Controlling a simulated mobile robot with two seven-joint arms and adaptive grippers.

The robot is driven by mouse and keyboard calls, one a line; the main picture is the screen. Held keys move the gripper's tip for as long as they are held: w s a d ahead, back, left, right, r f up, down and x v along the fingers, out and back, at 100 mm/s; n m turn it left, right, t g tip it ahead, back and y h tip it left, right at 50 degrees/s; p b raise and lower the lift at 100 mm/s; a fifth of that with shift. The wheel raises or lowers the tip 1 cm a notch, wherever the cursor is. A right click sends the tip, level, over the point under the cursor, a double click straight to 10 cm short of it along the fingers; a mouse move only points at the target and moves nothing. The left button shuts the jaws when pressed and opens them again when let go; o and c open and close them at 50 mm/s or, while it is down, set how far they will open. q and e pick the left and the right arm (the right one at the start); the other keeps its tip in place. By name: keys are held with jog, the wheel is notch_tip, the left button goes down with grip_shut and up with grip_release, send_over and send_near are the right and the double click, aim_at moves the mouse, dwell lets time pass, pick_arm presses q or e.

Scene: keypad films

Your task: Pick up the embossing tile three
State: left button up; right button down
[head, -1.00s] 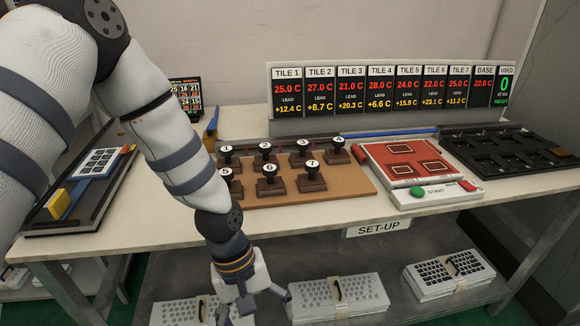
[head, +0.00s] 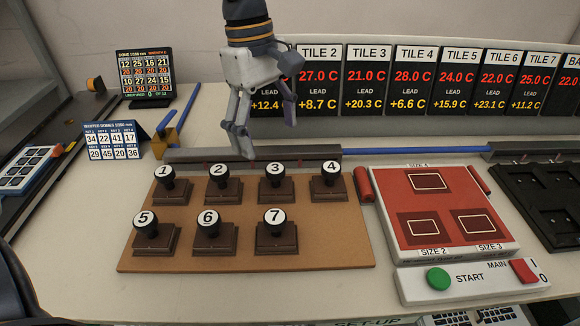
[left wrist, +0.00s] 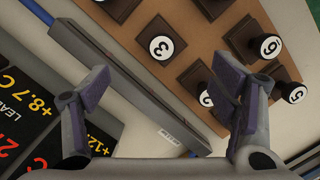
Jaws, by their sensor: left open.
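Embossing tile three (head: 276,188) is a dark block with a black knob and a white top marked 3. It stands in the back row of a brown board (head: 335,240), between tile 2 (head: 218,186) and tile 4 (head: 328,182). It also shows in the left wrist view (left wrist: 161,48), upper middle. My left gripper (head: 264,125) is open and empty, above and behind tiles 2 and 3, fingers pointing down. In the left wrist view the spread fingers (left wrist: 162,85) have tile three beyond their gap; one partly covers tile 2. My right gripper is not in view.
Tiles 1 (head: 173,186), 5 (head: 155,236), 6 (head: 214,234) and 7 (head: 276,234) share the board. A grey rail (head: 190,157) runs behind it, before the display panels (head: 368,75). A red-topped press (head: 455,180) stands right of the board.

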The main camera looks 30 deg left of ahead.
aim_at(275, 166)
pick_arm(q)
jog(key=f, duration=0.3)
jog(key=d+f+b, duration=0.1)
jog(key=f, duration=0.5)
jog(key=shift+s+d+f, duration=0.25)
jog(key=shift+f, duration=0.15)
jog(key=shift+f+b, duration=0.2)
jog(key=shift+b, duration=0.1)
jog(key=shift+w, duration=0.1)
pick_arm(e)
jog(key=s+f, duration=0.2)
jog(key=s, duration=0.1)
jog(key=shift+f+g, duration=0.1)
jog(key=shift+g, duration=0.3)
pick_arm(q)
jog(key=c, duration=1.2)
